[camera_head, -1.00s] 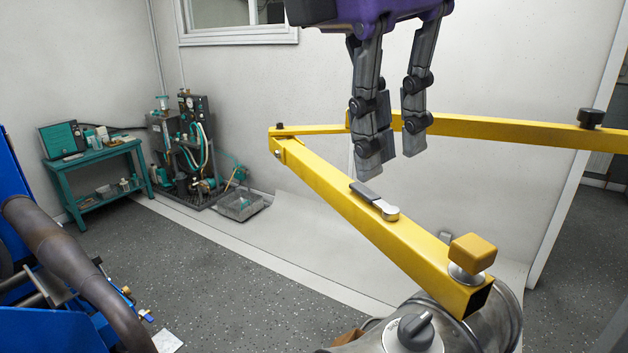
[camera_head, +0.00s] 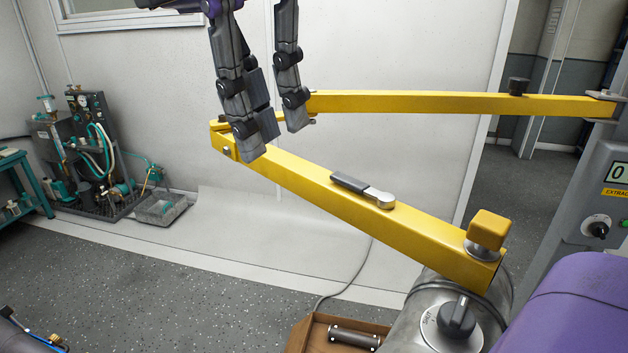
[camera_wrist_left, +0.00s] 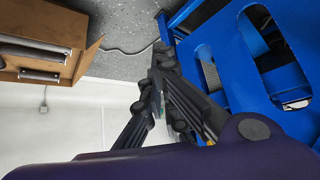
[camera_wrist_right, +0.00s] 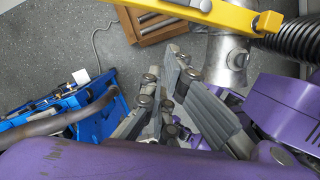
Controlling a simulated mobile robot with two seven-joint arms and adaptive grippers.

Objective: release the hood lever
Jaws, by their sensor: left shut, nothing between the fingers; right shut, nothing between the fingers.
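A grey lever (camera_head: 362,190) with a round silver pivot lies along the top of a yellow beam (camera_head: 300,184) in the head view. A yellow block knob (camera_head: 488,229) stands on the beam's near end. A dark rotary knob (camera_head: 457,318) sits on the metal duct below it.
A second yellow beam (camera_head: 430,101) runs right to a grey box (camera_head: 600,205). A blue frame (camera_wrist_left: 225,65) is close to my left gripper. Equipment (camera_head: 95,160) stands by the far wall.

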